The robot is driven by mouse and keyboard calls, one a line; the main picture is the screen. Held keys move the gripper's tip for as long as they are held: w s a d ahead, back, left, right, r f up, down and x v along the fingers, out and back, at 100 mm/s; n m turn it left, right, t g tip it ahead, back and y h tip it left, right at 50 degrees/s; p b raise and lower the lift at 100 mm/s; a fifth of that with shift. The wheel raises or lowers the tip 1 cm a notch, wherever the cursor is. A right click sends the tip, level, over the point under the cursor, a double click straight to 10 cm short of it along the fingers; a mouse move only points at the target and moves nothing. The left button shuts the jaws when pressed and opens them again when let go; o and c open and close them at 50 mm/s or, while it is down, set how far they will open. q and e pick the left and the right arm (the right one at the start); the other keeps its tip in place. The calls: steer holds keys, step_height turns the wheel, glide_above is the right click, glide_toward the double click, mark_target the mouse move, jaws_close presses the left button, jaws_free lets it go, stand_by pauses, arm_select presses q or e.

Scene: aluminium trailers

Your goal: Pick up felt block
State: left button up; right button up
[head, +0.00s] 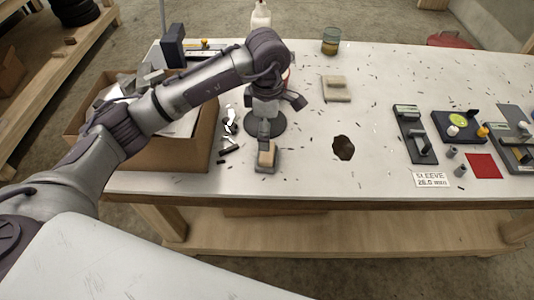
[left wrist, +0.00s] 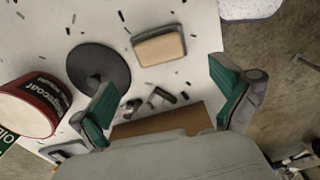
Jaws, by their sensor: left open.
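A block with a tan face and a grey edge, which looks like the felt block (head: 267,158), lies near the table's front edge. It also shows in the left wrist view (left wrist: 159,48), beyond the fingertips and between their lines. My left gripper (head: 265,132) is open and empty, pointing down just behind and above this block in the head view. Its green-padded fingers (left wrist: 163,88) are spread wide in the left wrist view, apart from the block. A second tan block (head: 336,88) lies farther back, so which one is meant is not certain. My right gripper is not in view.
A black round disc (left wrist: 98,67) and a red-and-white can (left wrist: 32,106) are beside the block. A cardboard box (head: 195,150) stands left. Small dark scraps litter the white table (head: 300,150). A brown stain (head: 343,148) and several fixtures (head: 415,134) are to the right.

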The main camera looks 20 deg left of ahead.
mark_target(266, 155)
arm_select(q)
step_height(266, 155, down, 5)
steer(key=shift+r+p, duration=0.2)
steer(key=shift+p, duration=0.15)
step_height(266, 155, down, 5)
steer(key=shift+r+p, duration=0.1)
steer(key=shift+p, duration=0.95)
steer(key=shift+f, duration=0.25)
steer(key=c, duration=1)
steer(key=shift+s, duration=0.1)
steer(key=shift+c, duration=0.8)
